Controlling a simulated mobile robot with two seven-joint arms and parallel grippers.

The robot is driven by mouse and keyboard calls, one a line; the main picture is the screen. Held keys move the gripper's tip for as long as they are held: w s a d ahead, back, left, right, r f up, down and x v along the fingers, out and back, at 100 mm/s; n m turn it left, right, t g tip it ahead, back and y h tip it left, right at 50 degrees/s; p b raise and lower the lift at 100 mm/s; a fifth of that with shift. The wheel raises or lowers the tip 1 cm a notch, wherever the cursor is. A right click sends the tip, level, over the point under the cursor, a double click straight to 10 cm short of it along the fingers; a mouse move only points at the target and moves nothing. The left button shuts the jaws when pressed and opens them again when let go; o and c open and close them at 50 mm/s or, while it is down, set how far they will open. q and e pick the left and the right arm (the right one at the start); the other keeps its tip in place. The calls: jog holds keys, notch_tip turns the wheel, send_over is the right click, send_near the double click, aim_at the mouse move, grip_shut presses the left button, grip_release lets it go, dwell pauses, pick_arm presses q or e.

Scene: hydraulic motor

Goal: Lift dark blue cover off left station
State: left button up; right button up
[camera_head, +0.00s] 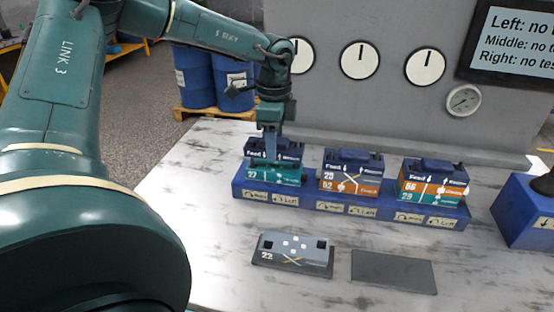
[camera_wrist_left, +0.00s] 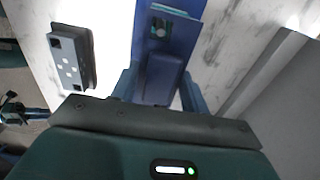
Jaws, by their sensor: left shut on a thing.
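The dark blue cover (camera_head: 289,152) is on the teal block (camera_head: 275,174) of the left station, at the left end of the blue rack (camera_head: 353,207). No clear gap shows between cover and block. My left gripper (camera_head: 270,148) points down from above and is shut on this cover. In the left wrist view the cover (camera_wrist_left: 164,76) lies between the two fingers, and the block under it is mostly hidden. My right gripper is not in view.
The middle station (camera_head: 350,183) and right station (camera_head: 432,190) stand close by, both with dark blue covers on. A grey plate (camera_head: 292,247) marked 22 and an empty dark pad (camera_head: 393,271) lie in front. A blue box (camera_head: 525,215) stands at right. A grey gauge panel rises behind.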

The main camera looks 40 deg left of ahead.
pick_arm(q)
jog(key=shift+r+p, duration=1.75)
jog(key=shift+r, duration=2.75)
